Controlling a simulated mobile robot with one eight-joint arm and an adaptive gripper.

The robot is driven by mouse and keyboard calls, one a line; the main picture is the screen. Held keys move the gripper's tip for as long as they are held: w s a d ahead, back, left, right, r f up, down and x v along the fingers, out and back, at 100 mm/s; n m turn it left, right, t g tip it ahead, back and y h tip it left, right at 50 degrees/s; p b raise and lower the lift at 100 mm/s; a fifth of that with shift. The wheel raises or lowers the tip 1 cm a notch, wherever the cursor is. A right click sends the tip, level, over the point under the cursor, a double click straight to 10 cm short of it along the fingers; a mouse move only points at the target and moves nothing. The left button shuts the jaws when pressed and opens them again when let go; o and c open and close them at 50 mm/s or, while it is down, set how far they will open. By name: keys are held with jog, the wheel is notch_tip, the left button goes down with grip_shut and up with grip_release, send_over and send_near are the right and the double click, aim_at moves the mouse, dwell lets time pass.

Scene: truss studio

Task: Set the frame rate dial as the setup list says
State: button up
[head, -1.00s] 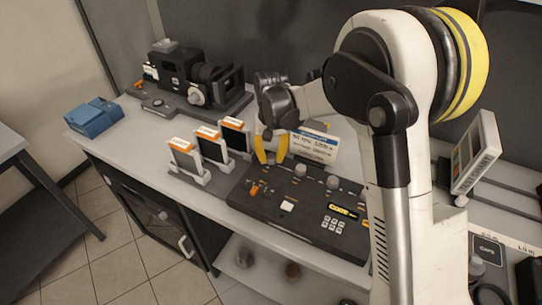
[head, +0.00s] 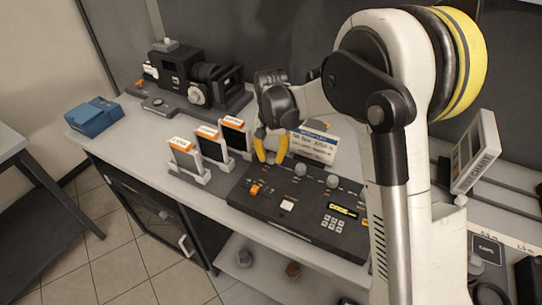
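The dark control panel (head: 262,208) lies on the bench with a row of knobs along its back. Two pale round knobs, one nearer the middle (head: 300,170) and one to its right (head: 331,181), show clearly. My gripper (head: 270,160) points down at the panel's back left corner, its two yellow fingers apart. A small knob seems to sit between the fingertips; whether they touch it is too small to tell. The white card with a blue header (head: 315,147) stands behind the panel; its print is too small to read surely. Dial markings are not legible.
Three upright cards with orange tops (head: 209,143) stand in holders left of the panel. A dark camera rig (head: 180,75) and a blue box (head: 94,117) are further left. A tilted display (head: 475,155) stands at right.

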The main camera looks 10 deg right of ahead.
aim_at(271, 156)
jog(key=o, duration=0.4)
jog(key=shift+o, duration=0.2)
jog(key=shift+r, duration=0.15)
notch_tip(271, 156, up, 12)
dwell(0.3)
